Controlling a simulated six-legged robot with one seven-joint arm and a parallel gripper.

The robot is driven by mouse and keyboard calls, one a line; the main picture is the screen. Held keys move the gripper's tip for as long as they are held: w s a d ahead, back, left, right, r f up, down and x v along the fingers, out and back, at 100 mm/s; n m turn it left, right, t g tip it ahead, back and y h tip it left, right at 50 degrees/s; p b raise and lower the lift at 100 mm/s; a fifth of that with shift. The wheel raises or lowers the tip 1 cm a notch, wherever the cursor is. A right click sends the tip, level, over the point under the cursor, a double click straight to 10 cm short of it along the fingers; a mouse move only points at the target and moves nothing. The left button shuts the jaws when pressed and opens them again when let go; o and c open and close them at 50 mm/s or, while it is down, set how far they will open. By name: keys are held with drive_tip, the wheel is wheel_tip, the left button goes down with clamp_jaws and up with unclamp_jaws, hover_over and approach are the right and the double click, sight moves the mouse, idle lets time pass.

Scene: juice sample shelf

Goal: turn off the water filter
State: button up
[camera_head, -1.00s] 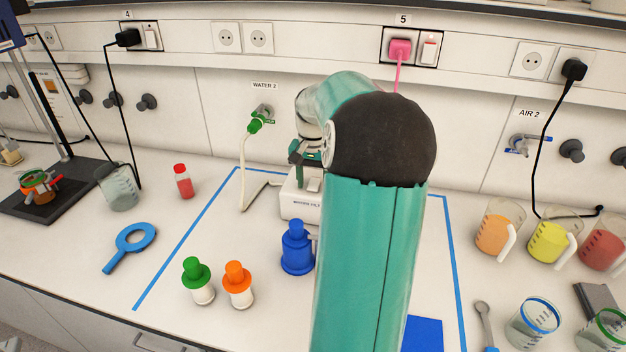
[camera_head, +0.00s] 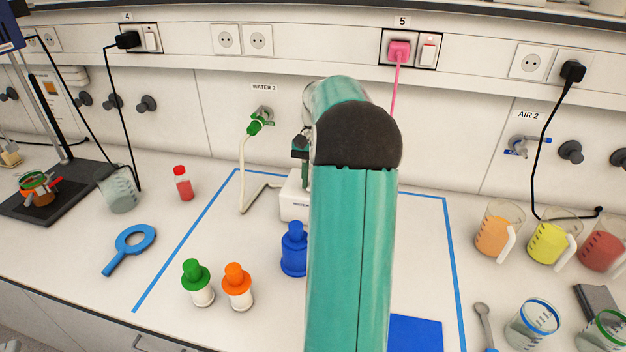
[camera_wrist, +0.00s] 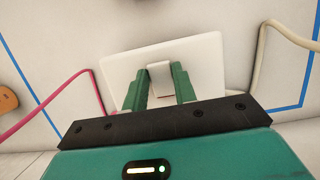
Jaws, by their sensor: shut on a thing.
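The water filter is a white box (camera_head: 292,200) on the bench, mostly hidden behind my arm in the head view. In the wrist view its white top (camera_wrist: 205,60) fills the middle, with a small pale switch (camera_wrist: 160,78) on it. My gripper (camera_wrist: 160,74) has its two green fingers on either side of this switch and is shut on it. Which way the switch is set cannot be told.
A blue bottle (camera_head: 294,250) stands in front of the filter, with green-capped (camera_head: 197,284) and orange-capped (camera_head: 237,287) bottles to its left. A pale hose (camera_head: 243,175) runs from the water tap (camera_head: 259,122). A pink cord (camera_head: 397,75) hangs from socket 5. Beakers (camera_head: 496,232) stand right.

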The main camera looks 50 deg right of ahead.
drive_tip(key=shift+c, duration=0.2)
drive_tip(key=o, duration=1)
drive_tip(key=v, duration=1.4)
